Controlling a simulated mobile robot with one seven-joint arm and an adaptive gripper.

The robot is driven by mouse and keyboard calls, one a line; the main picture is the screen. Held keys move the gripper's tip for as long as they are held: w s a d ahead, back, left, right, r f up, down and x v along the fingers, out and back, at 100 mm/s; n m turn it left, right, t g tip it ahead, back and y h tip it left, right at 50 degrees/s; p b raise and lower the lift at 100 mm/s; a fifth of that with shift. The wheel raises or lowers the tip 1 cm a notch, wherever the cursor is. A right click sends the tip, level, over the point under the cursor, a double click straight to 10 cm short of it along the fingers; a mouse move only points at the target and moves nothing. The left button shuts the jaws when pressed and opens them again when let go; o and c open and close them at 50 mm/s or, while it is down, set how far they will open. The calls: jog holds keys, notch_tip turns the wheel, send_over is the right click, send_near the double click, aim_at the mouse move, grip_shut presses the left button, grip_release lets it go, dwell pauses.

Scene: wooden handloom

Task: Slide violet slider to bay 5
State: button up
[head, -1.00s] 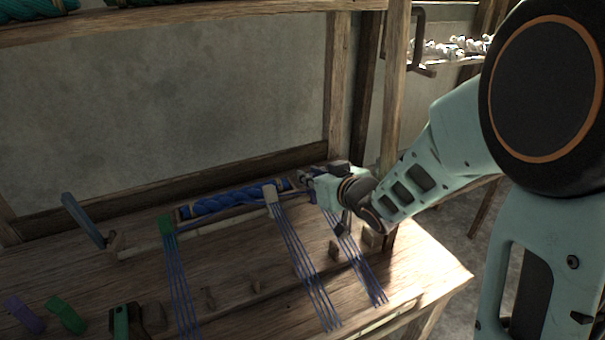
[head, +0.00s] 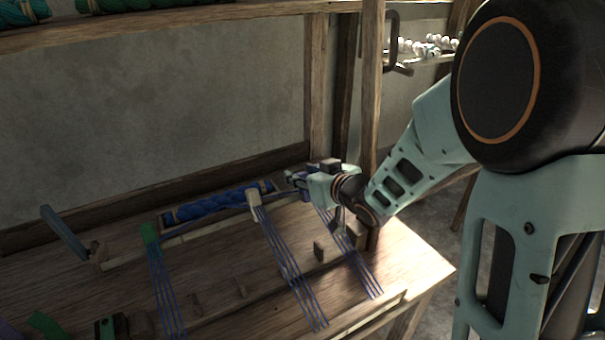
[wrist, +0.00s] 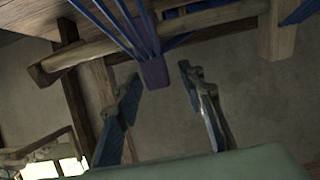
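The violet slider (wrist: 153,73) hangs with blue threads on the wooden rail (wrist: 190,32) in the wrist view. My gripper (wrist: 162,77) is open, with one finger on each side of the slider in the picture; a gap shows on the right, and I cannot tell if the left finger touches. In the head view my gripper (head: 296,180) is at the right end of the rail and hides most of this slider. A cream slider (head: 253,200) is left of it, and a green slider (head: 149,235) is further left, both with blue threads.
A blue yarn roll (head: 215,201) lies behind the rail. Small wooden pegs (head: 319,251) stand on the bench (head: 230,265). A blue-grey lever (head: 62,232) is at the left. A green loose piece (head: 46,325) lies at the front left. A wooden post (head: 370,130) rises behind my arm.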

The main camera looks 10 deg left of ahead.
jog(key=v, duration=1.2)
jog(key=shift+s, duration=0.1)
